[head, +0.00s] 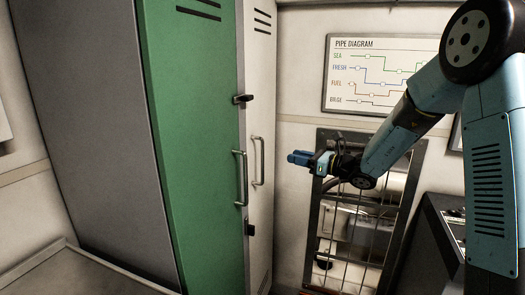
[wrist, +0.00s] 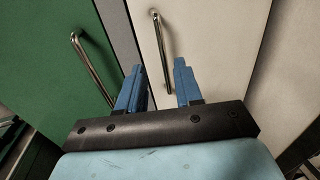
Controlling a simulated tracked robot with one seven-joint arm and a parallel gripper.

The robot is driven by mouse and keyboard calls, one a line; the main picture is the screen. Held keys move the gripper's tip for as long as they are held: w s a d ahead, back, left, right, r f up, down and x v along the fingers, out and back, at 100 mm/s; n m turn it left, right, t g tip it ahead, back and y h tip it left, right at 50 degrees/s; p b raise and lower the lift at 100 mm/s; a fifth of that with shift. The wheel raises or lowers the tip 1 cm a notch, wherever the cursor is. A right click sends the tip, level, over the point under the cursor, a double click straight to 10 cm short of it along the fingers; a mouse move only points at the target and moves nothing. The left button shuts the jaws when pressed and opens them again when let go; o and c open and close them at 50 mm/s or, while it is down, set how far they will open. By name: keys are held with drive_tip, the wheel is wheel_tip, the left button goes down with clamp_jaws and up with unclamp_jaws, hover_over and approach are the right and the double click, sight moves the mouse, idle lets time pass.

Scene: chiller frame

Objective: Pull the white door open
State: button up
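The white door (head: 259,100) is a narrow tall panel to the right of the green door in the head view. It looks shut. Its metal bar handle (head: 257,161) stands upright on it. In the wrist view the white door (wrist: 215,40) fills the upper middle, with its handle (wrist: 161,45) just beyond the fingers. My gripper (head: 299,158) is to the right of the handle in the head view, apart from it. In the wrist view my gripper (wrist: 158,82) has its two blue fingers apart with nothing between them.
The green door (head: 190,140) has its own bar handle (head: 240,178) close to the white door's handle. Dark latches (head: 243,99) sit near the seam between the doors. A barred metal frame (head: 358,215) stands behind my arm, below a pipe diagram board (head: 378,75).

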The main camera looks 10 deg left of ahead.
drive_tip(key=x, duration=1.4)
drive_tip(key=shift+d, duration=0.1)
drive_tip(key=shift+c, duration=0.3)
clamp_jaws()
